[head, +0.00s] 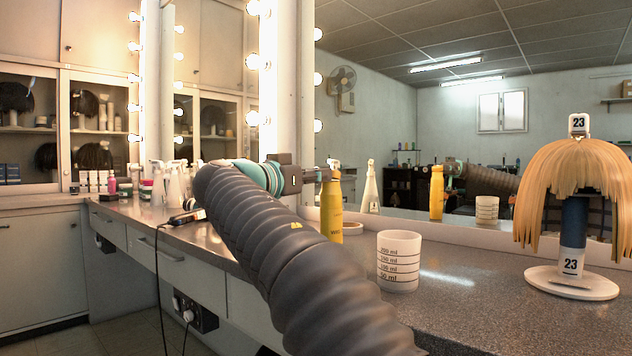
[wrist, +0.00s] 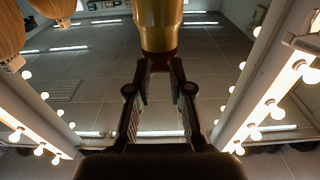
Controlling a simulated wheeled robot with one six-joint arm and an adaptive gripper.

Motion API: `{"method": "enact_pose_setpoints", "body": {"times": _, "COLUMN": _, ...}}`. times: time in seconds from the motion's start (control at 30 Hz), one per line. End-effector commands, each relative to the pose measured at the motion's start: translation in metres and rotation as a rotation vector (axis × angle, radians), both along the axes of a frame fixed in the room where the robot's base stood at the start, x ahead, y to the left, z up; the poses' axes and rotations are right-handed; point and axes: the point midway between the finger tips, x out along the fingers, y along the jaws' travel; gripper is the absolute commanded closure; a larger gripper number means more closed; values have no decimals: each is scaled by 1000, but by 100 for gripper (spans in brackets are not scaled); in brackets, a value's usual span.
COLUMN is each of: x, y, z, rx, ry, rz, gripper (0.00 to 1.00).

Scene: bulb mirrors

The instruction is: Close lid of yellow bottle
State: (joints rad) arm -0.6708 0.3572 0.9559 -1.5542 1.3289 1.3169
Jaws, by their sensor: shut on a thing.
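The yellow bottle (head: 331,212) stands upright on the speckled counter, behind my arm and left of the measuring cup. My gripper (head: 318,176) reaches in from the left at the bottle's top. In the wrist view the bottle (wrist: 160,22) fills the top middle and narrows toward its top end. The fingers of my gripper (wrist: 160,68) come together on that narrow end, where the lid sits. The lid is mostly hidden by the fingers, so how it sits on the neck cannot be told.
A blond wig (head: 572,185) on a stand is at the right. The counter's front right is clear.

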Motion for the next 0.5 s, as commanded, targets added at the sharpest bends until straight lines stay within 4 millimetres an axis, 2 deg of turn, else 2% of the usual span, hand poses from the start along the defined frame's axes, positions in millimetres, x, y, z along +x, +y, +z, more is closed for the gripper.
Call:
{"method": "enact_pose_setpoints", "body": {"times": 0.03, "x": 0, "y": 0, "z": -10, "rx": -12, "ry": -16, "rz": 0, "gripper": 100}}
{"method": "enact_pose_setpoints", "body": {"times": 0.13, "x": 0, "y": 1, "z": -14, "rx": -44, "ry": -55, "rz": -1, "gripper": 100}}
{"method": "enact_pose_setpoints", "body": {"times": 0.5, "x": -1, "y": 2, "z": -13, "rx": -97, "ry": -123, "rz": 0, "gripper": 100}}
